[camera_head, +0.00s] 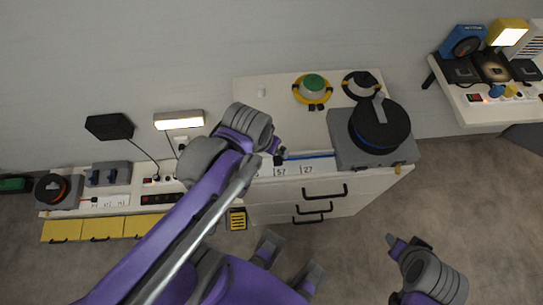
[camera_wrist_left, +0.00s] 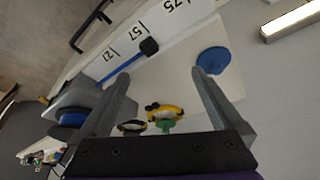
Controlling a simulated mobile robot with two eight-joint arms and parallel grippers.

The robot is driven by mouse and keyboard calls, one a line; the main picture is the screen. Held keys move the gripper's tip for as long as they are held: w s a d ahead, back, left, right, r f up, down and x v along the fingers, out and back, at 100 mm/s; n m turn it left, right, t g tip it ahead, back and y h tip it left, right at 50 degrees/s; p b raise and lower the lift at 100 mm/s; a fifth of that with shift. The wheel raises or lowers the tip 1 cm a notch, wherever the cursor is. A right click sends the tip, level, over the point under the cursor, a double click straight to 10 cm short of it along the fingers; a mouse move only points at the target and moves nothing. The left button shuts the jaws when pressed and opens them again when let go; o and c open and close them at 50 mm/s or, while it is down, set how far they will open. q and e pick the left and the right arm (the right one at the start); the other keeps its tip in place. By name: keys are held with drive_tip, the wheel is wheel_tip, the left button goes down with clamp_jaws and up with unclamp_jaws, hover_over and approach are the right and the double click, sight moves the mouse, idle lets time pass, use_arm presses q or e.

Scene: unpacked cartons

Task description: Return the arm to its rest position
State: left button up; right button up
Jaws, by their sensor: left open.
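My left arm (camera_head: 183,215) reaches from the lower left up over the white cabinet. Its gripper end (camera_head: 276,146) shows only partly in the head view, because the wrist covers it. In the left wrist view the left gripper (camera_wrist_left: 162,75) has its two grey fingers spread wide, with nothing between them. It is above the cabinet top, apart from the objects there. My right wrist is at the lower right of the head view, over the floor. Only a small part of the right gripper (camera_head: 408,243) shows, and its jaw opening is hidden.
A low shelf stands left, another right; floor lies in front.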

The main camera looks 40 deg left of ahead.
use_arm(q)
drive_tip(key=shift+m+t+h, duration=0.3)
drive_tip(key=shift+m+t, duration=0.2)
drive_tip(key=shift+m, duration=0.3)
drive_tip(key=d, duration=0.1)
drive_tip(key=s+d+f, duration=0.2)
drive_tip(key=shift+s+d, duration=0.25)
drive_tip(key=shift+d, duration=0.1)
wheel_tip(320, 180, up, 7)
drive_tip(key=w+p, duration=0.1)
drive_tip(key=p, duration=0.5)
drive_tip(key=shift+w, duration=0.2)
